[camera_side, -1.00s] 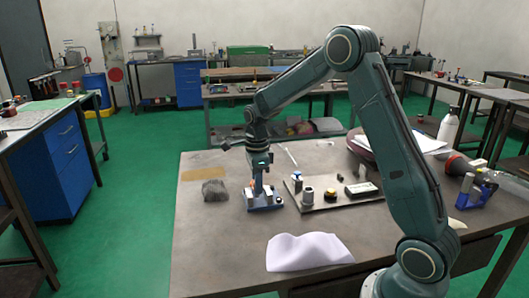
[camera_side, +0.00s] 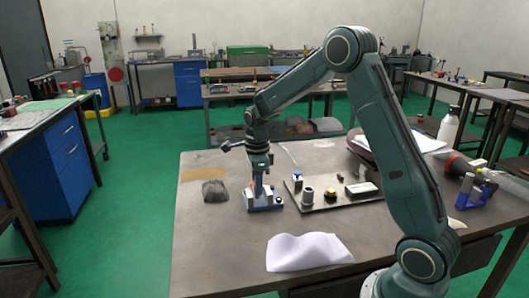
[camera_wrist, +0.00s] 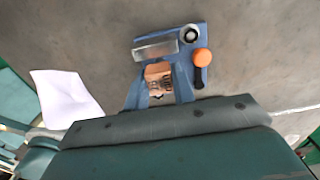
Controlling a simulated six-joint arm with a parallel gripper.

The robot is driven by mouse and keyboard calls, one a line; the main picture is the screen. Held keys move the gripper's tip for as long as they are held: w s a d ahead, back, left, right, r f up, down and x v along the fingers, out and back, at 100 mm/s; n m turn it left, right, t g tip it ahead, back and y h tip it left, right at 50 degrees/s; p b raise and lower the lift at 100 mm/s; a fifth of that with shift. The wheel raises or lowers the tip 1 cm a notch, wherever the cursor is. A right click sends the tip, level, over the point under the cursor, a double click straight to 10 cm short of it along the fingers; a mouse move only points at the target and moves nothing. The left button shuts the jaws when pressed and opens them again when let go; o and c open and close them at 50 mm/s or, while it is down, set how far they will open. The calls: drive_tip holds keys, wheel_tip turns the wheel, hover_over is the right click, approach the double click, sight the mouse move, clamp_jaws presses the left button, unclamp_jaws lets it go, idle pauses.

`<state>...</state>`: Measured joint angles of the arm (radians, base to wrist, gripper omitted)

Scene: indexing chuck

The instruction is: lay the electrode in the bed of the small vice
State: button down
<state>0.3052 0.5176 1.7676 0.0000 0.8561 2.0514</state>
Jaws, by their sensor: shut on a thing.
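The small blue vice (camera_side: 265,205) stands on the table in the side view. The wrist view shows its blue body (camera_wrist: 202,78), a bright metal block (camera_wrist: 155,48) and an orange knob (camera_wrist: 202,56). The electrode (camera_wrist: 158,73) is a copper-coloured block, seen just below the metal block in the wrist view. My gripper (camera_wrist: 158,88) is shut on the electrode, with a finger at each side of it. In the side view my gripper (camera_side: 258,187) points down at the vice. Whether the electrode touches the bed cannot be told.
A dark plate (camera_side: 318,206) with several small parts lies right of the vice. A white sheet (camera_side: 305,252) lies in front, also in the wrist view (camera_wrist: 66,98). Bare table shows between cloth and sheet.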

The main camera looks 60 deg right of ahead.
drive_tip(key=shift+f, duration=0.7)
idle(0.6)
drive_tip(key=c, duration=1.1)
unclamp_jaws()
wheel_tip(320, 180, up, 14)
drive_tip(key=shift+f, duration=0.1)
